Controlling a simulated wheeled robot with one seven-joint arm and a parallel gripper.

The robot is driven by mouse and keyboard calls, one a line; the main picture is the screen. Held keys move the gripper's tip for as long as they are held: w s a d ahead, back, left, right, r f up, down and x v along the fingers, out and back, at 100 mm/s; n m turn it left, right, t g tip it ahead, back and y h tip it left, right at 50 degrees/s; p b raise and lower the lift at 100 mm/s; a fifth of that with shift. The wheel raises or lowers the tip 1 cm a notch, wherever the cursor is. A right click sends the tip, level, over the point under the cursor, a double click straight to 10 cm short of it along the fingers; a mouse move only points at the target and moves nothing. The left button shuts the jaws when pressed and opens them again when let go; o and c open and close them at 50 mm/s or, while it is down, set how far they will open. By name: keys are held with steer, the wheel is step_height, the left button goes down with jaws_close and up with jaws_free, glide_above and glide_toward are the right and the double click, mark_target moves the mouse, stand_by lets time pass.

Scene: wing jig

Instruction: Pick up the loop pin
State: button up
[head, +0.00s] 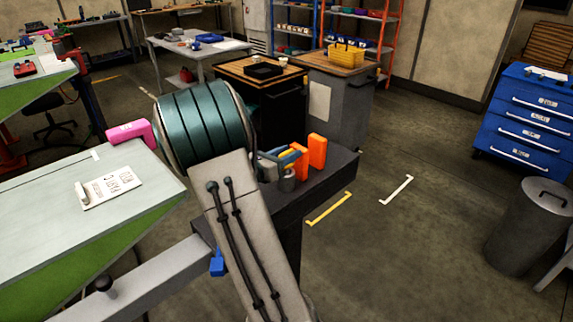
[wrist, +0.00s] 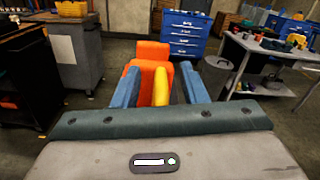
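My gripper (wrist: 160,72) is open in the wrist view, with its two blue fingers apart. A narrow upright yellow piece (wrist: 161,88) shows between the fingers, with an orange block (wrist: 149,76) behind and beside it. I cannot tell whether either touches a finger. In the head view my gripper (head: 279,158) is low over the dark stand (head: 335,172), partly hidden by my arm. Two upright orange blocks (head: 317,151) stand just right of the fingers. I cannot tell for certain which piece is the loop pin.
A pale-topped bench (head: 140,195) on the left holds a pink piece (head: 130,132) and a white card (head: 110,186). Dark and grey cabinets (head: 338,105) stand behind. A blue drawer unit (head: 525,120) and a bin (head: 527,228) are at right. The floor right of the stand is clear.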

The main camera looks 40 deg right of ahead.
steer(key=shift+c, duration=0.3)
jaws_close()
